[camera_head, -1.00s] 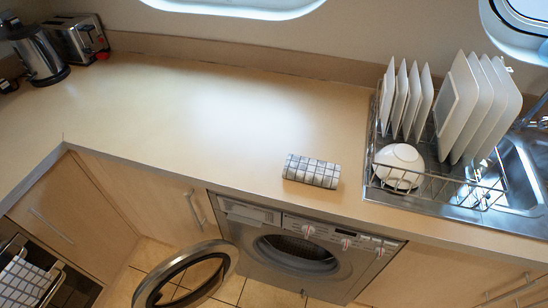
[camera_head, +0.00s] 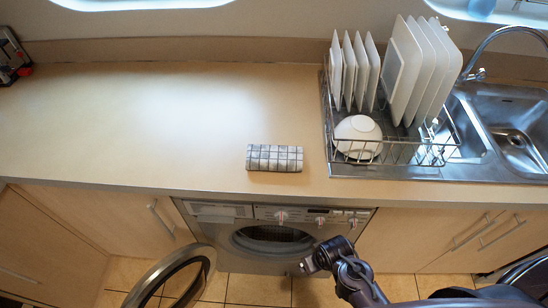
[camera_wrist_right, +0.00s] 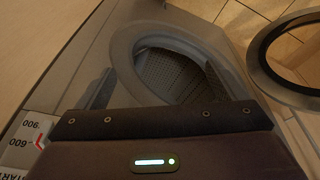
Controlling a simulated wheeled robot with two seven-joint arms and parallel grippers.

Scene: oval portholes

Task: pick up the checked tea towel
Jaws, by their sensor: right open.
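The checked tea towel (camera_head: 275,158), white-grey with dark lines, lies folded into a small block on the counter near its front edge, left of the dish rack. My right gripper (camera_head: 314,262) shows low in the head view, below the counter edge, in front of the washing machine and apart from the towel. In the right wrist view the gripper (camera_wrist_right: 157,90) is open and empty, its two fingers spread before the machine's round opening. The towel does not show in the right wrist view. My left gripper is not in view.
The dish rack (camera_head: 392,152) with upright plates and a white bowl (camera_head: 358,137) stands right of the towel, beside the sink (camera_head: 515,135). The washing machine (camera_head: 215,212) has its round door (camera_head: 172,282) hanging open. The counter (camera_head: 130,125) left of the towel is clear.

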